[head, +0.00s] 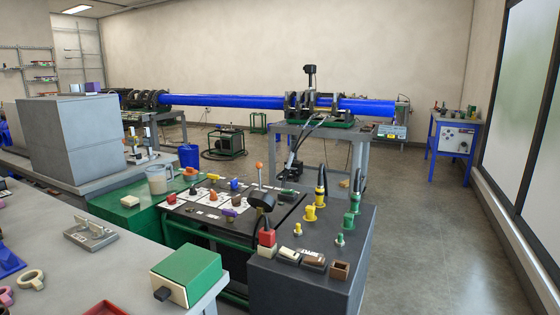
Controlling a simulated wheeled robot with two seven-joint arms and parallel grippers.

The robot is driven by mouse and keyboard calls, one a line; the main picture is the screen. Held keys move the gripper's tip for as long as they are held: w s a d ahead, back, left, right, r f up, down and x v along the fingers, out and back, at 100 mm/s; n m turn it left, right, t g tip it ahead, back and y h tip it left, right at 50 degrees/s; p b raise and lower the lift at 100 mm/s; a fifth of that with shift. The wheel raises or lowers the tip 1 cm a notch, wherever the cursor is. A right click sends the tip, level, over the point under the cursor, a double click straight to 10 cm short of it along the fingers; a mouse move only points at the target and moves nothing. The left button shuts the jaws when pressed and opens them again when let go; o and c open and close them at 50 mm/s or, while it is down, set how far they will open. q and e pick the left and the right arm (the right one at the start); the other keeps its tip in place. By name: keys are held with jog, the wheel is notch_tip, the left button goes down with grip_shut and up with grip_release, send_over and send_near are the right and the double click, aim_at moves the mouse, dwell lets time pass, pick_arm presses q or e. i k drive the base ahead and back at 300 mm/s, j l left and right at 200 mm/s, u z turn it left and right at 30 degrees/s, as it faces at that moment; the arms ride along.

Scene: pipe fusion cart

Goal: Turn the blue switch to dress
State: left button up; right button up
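A control panel (276,216) with a dark top and white label plates lies in the middle of the head view. Several small coloured knobs stand on it. A small bluish knob (235,185) sits near its back edge and may be the blue switch. Its pointing direction and label are too small to read. A purple knob (229,213) sits closer to the front. Neither of my grippers is in view.
A lever with an orange ball (258,165) and a black-headed part (262,200) rise from the panel. Yellow (310,213) and green (349,220) controls stand to the right. A table with a green box (187,274) is at front left. Open floor (440,245) lies right.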

aim_at(233, 183)
jog(key=i+l+z, duration=0.4)
jog(key=l, duration=0.2)
jog(key=i+l+z, duration=0.35)
jog(key=l, duration=0.25)
jog(key=i+l+z, duration=0.4)
jog(key=i+l, duration=0.1)
jog(key=i, duration=0.35)
jog(key=i+l, duration=0.15)
jog(key=i, duration=0.3)
jog(key=i+l+u, duration=0.1)
jog(key=i, duration=0.4)
jog(key=i+u, duration=0.2)
jog(key=i, duration=0.4)
jog(key=i+l+u, duration=0.2)
jog(key=i, duration=0.35)
jog(key=i+l+u, duration=0.2)
jog(key=i, duration=0.4)
jog(key=i+j+u, duration=0.15)
jog(key=u, duration=0.3)
jog(key=i+u, duration=0.6)
jog(key=u, duration=0.25)
jog(key=i+u, duration=0.25)
jog(key=u, duration=0.2)
jog(key=i+l+u, duration=0.25)
jog(key=u, duration=0.2)
